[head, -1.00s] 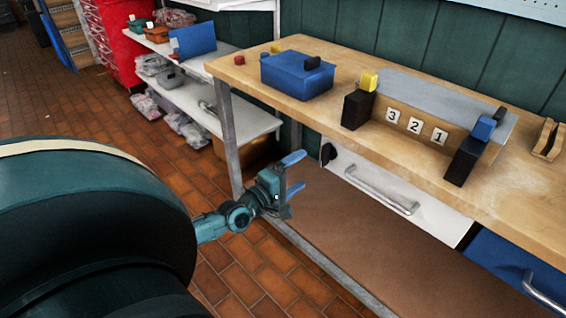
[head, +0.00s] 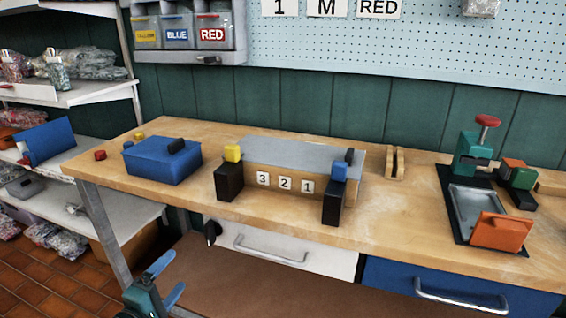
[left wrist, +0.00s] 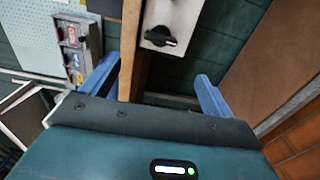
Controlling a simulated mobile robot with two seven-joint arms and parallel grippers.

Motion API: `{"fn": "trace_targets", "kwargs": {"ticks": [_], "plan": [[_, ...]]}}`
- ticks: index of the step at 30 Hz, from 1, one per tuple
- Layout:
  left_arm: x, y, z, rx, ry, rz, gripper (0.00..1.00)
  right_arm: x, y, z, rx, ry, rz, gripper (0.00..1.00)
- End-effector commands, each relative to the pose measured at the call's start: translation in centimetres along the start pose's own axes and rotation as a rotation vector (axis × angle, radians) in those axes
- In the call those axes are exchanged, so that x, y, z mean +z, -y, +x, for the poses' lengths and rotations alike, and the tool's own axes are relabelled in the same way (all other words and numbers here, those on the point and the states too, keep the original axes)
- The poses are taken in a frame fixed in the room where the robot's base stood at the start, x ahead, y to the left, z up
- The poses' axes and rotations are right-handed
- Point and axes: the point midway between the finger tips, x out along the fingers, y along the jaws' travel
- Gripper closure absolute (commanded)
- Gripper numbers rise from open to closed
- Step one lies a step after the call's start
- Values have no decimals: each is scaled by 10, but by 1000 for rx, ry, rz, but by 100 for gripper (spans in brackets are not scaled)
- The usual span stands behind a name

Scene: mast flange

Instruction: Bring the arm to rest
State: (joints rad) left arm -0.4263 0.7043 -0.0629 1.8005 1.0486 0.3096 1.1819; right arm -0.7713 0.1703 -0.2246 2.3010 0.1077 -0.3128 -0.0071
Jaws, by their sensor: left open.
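My left gripper (head: 166,280) shows at the bottom left of the head view, below and in front of the workbench (head: 300,238). Its two blue fingers are spread apart with nothing between them. In the left wrist view the gripper (left wrist: 155,85) is also open, with the bench edge and a black knob (left wrist: 160,40) beyond the fingers. Only its end part shows in the head view. My right gripper is not in view.
A white drawer (head: 285,245) and a blue drawer (head: 430,285) sit below. Shelves (head: 90,95) stand left.

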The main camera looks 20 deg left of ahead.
Motion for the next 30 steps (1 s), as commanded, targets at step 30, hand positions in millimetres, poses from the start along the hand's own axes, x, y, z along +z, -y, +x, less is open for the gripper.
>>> {"fn": "trace_targets", "kwargs": {"ticks": [30], "plan": [[240,-15,-116,-215,545,1508,13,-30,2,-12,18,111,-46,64]]}}
